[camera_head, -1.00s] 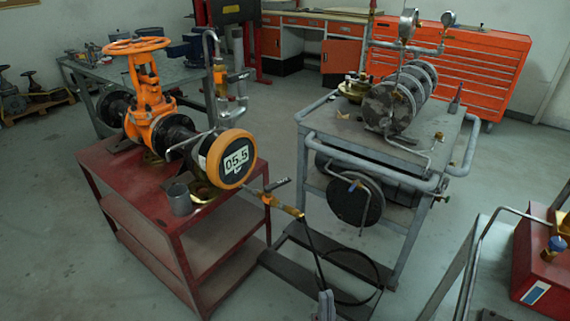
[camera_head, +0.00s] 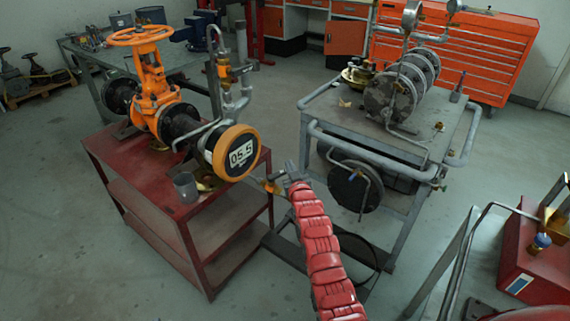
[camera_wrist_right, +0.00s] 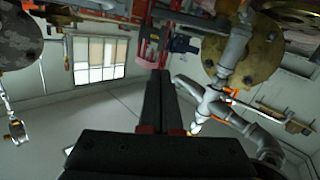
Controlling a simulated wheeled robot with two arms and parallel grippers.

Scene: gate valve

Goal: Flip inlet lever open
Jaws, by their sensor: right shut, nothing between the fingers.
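A second small valve (camera_head: 223,70) with a dark lever is on the upright pipe. My left gripper is not in view.
The red cart (camera_head: 225,250) carries a grey cup (camera_head: 186,187). A grey frame cart (camera_head: 330,122) with a flanged cylinder stands to the right. Grey pipework (camera_wrist_right: 215,103) is right of my fingers in the wrist view. A red box (camera_head: 540,262) is at lower right.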

